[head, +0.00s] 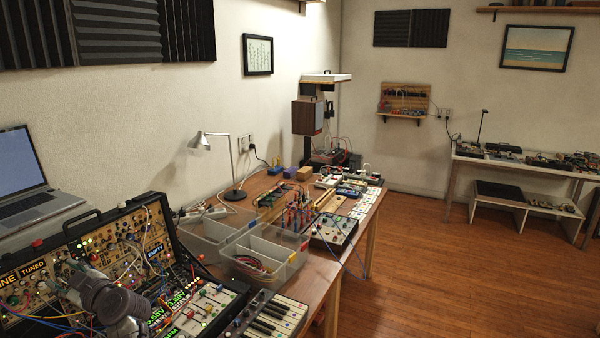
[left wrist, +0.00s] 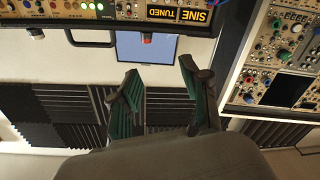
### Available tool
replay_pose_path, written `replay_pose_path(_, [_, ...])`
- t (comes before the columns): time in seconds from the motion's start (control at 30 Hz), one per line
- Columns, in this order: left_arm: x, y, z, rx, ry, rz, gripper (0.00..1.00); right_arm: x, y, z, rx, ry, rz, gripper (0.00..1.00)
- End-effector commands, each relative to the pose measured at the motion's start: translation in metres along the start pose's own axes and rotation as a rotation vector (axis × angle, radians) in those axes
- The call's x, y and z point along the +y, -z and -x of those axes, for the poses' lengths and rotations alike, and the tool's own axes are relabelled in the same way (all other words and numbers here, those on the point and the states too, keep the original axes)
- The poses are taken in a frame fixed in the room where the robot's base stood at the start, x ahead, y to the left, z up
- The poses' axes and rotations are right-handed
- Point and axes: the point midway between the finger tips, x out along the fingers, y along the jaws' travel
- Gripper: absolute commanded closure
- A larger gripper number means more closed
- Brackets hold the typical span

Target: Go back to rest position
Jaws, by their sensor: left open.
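My left gripper (head: 108,298) shows in the head view at the lower left, in front of the synth case with patch cables (head: 130,238). In the left wrist view my left gripper (left wrist: 160,72) has its two green-padded fingers spread apart, with nothing between them. That view appears upside down, with the synth panel labelled SINE and TUNED (left wrist: 180,14) along its top edge. My right gripper is in neither view.
A laptop (head: 28,180) stands at the left, behind the case. A clear divided bin (head: 262,262), a small keyboard (head: 268,318) and a desk lamp (head: 233,192) share the bench. Wooden floor (head: 420,270) lies open at the right, before another table (head: 520,165).

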Motion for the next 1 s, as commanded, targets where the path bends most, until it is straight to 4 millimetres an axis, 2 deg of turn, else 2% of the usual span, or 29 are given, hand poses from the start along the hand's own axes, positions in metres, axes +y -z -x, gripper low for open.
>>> replay_pose_path(0.23, [0.011, 0.020, 0.012, 0.122, -0.150, -0.011, 0.53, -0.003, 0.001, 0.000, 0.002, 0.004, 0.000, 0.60])
replay_pose_path(0.37, [0.022, 0.030, 0.025, 0.185, -0.265, -0.023, 0.53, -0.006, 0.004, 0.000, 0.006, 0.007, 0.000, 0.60])
replay_pose_path(0.47, [0.033, 0.036, 0.043, 0.230, -0.388, -0.041, 0.53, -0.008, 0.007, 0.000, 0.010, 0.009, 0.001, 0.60])
replay_pose_path(0.57, [0.047, 0.036, 0.069, 0.262, -0.546, -0.073, 0.53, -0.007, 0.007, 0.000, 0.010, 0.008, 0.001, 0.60])
replay_pose_path(0.67, [0.061, 0.027, 0.105, 0.262, -0.735, -0.125, 0.53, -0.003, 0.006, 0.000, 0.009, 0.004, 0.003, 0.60])
replay_pose_path(0.73, [0.068, 0.013, 0.138, 0.231, -0.884, -0.177, 0.53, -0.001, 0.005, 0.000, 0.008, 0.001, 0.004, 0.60])
replay_pose_path(0.83, [0.068, -0.022, 0.196, 0.119, -1.111, -0.281, 0.53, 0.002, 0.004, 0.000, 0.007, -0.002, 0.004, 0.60])
replay_pose_path(0.93, [0.048, -0.066, 0.256, -0.068, -1.296, -0.413, 0.53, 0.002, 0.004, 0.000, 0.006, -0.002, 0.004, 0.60])
replay_pose_path(1.0, [0.023, -0.097, 0.292, -0.224, -1.378, -0.514, 0.53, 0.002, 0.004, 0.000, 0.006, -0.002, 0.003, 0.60])
